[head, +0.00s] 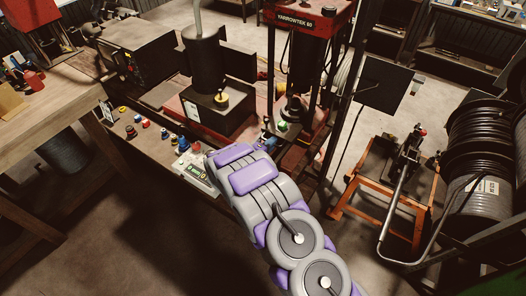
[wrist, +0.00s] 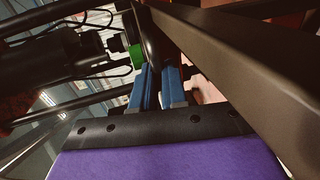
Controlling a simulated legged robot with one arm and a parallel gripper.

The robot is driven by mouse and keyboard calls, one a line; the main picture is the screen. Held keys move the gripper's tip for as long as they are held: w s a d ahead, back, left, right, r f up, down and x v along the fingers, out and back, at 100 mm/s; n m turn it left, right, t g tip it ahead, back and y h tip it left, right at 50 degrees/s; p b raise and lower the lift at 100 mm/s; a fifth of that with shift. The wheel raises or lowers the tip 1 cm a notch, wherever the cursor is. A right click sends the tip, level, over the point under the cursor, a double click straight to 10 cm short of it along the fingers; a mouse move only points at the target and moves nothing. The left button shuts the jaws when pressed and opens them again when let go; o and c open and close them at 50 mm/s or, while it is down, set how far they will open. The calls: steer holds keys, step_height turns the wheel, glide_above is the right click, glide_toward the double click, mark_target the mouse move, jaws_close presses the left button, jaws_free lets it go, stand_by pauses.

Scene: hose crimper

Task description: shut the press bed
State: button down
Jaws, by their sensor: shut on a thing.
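The red press (head: 309,18), lettered YARROWTEK 80, stands at the top middle of the head view. Its lower part, with a dark round die block (head: 293,108), sits just beyond my gripper (head: 268,139). In the wrist view my gripper (wrist: 161,78) shows two blue fingers, shut on a dark rounded handle (wrist: 151,38). A green part (wrist: 136,54) is just left of the handle; a green piece also shows in the head view (head: 283,127). My arm hides part of the press front, and I cannot tell how far the bed is open.
A bench with several coloured knobs (head: 146,124) and a control box (head: 197,172) lies left of my arm. An orange stand (head: 372,213) and hose reels (head: 478,130) stand at right. A dark beam (wrist: 240,70) crosses close by in the wrist view. Floor at lower left is clear.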

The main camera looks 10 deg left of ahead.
mark_target(277, 134)
steer(key=w, duration=0.2)
steer(key=w+d+p, duration=0.1)
steer(key=w, duration=0.1)
steer(key=shift+w+d, duration=0.1)
steer(key=shift+w, duration=0.15)
steer(key=shift+w+r, duration=0.1)
steer(key=shift+r, duration=0.05)
steer(key=shift+d+r, duration=0.1)
steer(key=c, duration=1.6)
jaws_free()
steer(key=shift+w, duration=0.1)
steer(key=o, duration=0.3)
steer(key=shift+w+f, duration=0.5)
steer(key=shift+w, duration=0.1)
steer(key=shift+a, duration=0.2)
steer(key=shift+d+r, duration=0.1)
steer(key=shift+d, duration=0.05)
